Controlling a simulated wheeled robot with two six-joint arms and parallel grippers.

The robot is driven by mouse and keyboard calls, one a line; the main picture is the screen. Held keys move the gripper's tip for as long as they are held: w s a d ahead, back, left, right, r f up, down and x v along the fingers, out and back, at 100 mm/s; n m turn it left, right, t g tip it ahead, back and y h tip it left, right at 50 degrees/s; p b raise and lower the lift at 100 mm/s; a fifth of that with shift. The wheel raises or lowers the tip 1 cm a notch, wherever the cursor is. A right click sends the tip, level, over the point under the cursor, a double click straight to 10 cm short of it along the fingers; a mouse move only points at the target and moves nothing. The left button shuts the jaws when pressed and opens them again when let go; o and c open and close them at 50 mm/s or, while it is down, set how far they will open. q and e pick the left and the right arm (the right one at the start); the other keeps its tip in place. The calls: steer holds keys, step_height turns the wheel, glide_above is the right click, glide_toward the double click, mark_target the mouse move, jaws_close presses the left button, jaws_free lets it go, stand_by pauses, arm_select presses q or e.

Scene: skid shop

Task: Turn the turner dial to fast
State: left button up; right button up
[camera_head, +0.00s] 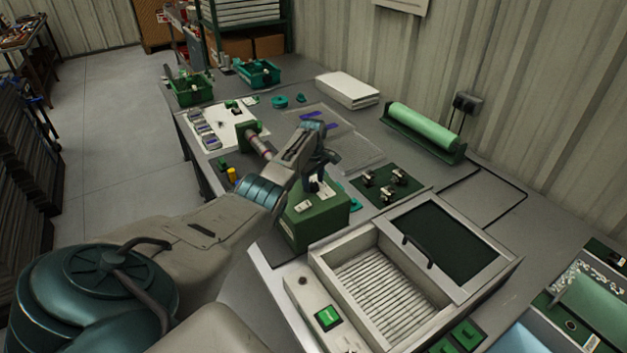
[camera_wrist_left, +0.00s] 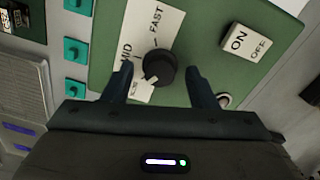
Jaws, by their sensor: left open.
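The turner dial (camera_wrist_left: 160,66) is a round black knob on a white label plate (camera_wrist_left: 172,22) marked FAST, MID and a lower, partly hidden word. The dial's pale mark points to the lower left, away from FAST at the top. The plate is on the green turner box (camera_head: 318,218), with an ON/OFF switch (camera_wrist_left: 246,42) to its right. My left gripper (camera_wrist_left: 158,80) is open, one finger on each side of the dial with gaps to it; it also shows above the box in the head view (camera_head: 322,172). My right gripper is not in view.
A metal tray with a slatted bed (camera_head: 385,290) and a dark panel (camera_head: 450,240) stands in front of the box. A green board with small metal parts (camera_head: 392,187) lies to its right. A green roller (camera_head: 425,128) is near the wall. Green bins (camera_head: 190,92) stand farther back.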

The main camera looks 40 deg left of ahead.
arm_select(q)
steer(key=c, duration=1)
steer(key=shift+o, duration=0.2)
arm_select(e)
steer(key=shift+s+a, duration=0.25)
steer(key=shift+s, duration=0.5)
